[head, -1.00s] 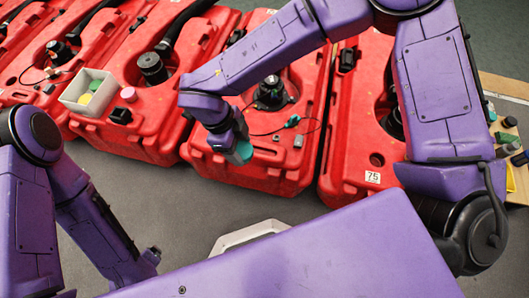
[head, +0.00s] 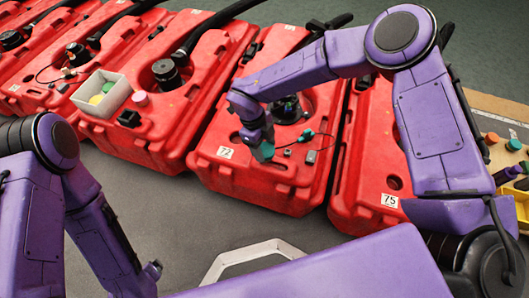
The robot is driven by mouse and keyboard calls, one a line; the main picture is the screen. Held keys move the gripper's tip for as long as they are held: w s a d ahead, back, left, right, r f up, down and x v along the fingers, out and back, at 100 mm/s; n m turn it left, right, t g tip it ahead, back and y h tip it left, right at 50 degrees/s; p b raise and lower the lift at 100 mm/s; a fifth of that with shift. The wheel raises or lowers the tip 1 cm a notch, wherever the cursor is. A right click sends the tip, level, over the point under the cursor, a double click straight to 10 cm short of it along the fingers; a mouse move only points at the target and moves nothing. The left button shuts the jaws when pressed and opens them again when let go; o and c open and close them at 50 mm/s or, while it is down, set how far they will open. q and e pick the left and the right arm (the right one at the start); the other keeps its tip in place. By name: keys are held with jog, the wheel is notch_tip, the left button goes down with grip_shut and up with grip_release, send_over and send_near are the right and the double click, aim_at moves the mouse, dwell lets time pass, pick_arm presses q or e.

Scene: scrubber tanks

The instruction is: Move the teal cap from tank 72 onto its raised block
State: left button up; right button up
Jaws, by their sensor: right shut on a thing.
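Tank 72 (head: 240,178) is a red tank with a white "72" label, in the middle of the head view. My right gripper (head: 264,148) is over its front part, right of the label, pointing down. It is shut on the teal cap (head: 264,154), only partly visible between the fingers. Whether the cap touches the tank is unclear. A small grey block (head: 311,156) stands on the tank to the right of the gripper; I cannot tell if it is the raised block. My left arm shows at lower left, but its gripper is not visible.
A teal piece on a black cord (head: 307,133) lies right of the gripper. A black fitting (head: 286,109) rises behind it. On the tank to the left are a white bin (head: 101,93), a pink cap (head: 140,99) and a black block (head: 129,118). Tank 75 (head: 365,200) stands to the right.

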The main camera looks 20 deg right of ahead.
aim_at(262, 148)
notch_tip(262, 148, down, 3)
jog(key=shift+f+b, duration=0.1)
jog(key=shift+b, duration=0.25)
jog(key=o, duration=1.2)
jog(key=p+v, duration=0.3)
jog(key=v, duration=0.9)
jog(key=shift+s, duration=0.1)
